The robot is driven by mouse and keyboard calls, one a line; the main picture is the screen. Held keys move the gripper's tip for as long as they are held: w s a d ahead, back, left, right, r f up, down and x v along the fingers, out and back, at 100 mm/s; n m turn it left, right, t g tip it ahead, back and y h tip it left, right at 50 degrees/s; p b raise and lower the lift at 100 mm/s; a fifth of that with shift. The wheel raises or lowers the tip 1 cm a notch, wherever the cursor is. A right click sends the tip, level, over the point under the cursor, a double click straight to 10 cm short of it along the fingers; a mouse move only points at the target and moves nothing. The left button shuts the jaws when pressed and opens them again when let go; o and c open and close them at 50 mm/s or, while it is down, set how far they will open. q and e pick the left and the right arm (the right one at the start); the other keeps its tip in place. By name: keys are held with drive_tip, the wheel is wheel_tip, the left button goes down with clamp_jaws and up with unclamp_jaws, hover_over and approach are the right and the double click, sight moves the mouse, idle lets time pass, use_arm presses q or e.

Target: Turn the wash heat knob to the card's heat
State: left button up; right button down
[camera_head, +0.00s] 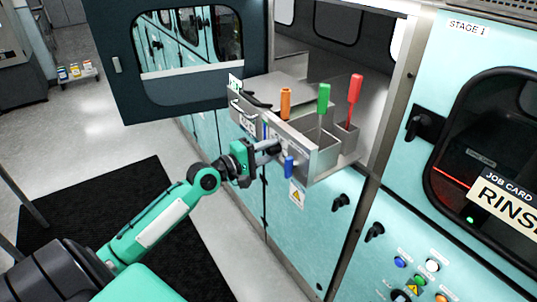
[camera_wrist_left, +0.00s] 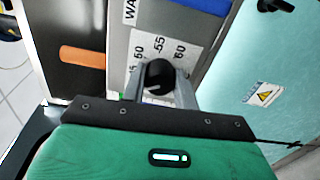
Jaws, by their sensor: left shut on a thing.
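The wash heat knob (camera_wrist_left: 158,76) is a round black knob on a white scale plate (camera_wrist_left: 165,40) in the left wrist view. The plate shows 50, 55 and 60, and a cut-off label starting "WA" is above it. My left gripper (camera_wrist_left: 159,82) is shut on the knob, one finger on each side. The knob's pointer is not clear. In the head view my left gripper (camera_head: 272,150) is at the front of the metal tank unit, hiding the knob. A job card (camera_head: 505,200) at the right edge reads "RINS", cut off; no heat is readable. My right gripper is not in view.
Orange (camera_head: 285,103), green (camera_head: 323,98) and red (camera_head: 354,95) handles stand up from the tanks. A blue handle (camera_head: 289,166) is close by my left gripper. The dark windowed door (camera_head: 120,70) stands open at the left. Buttons (camera_head: 415,280) are at lower right.

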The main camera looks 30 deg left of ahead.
use_arm(q)
drive_tip(key=m+b, duration=0.1)
drive_tip(key=m, duration=0.3)
drive_tip(key=shift+f+m, duration=0.15)
drive_tip(key=shift+m, duration=0.25)
drive_tip(key=m+b, duration=0.1)
drive_tip(key=m, duration=0.3)
drive_tip(key=shift+m, duration=0.3)
drive_tip(key=m, duration=1.1)
drive_tip(key=shift+f, duration=0.1)
drive_tip(key=shift+m, duration=0.3)
drive_tip(key=o, duration=1)
drive_tip(key=shift+a, duration=0.1)
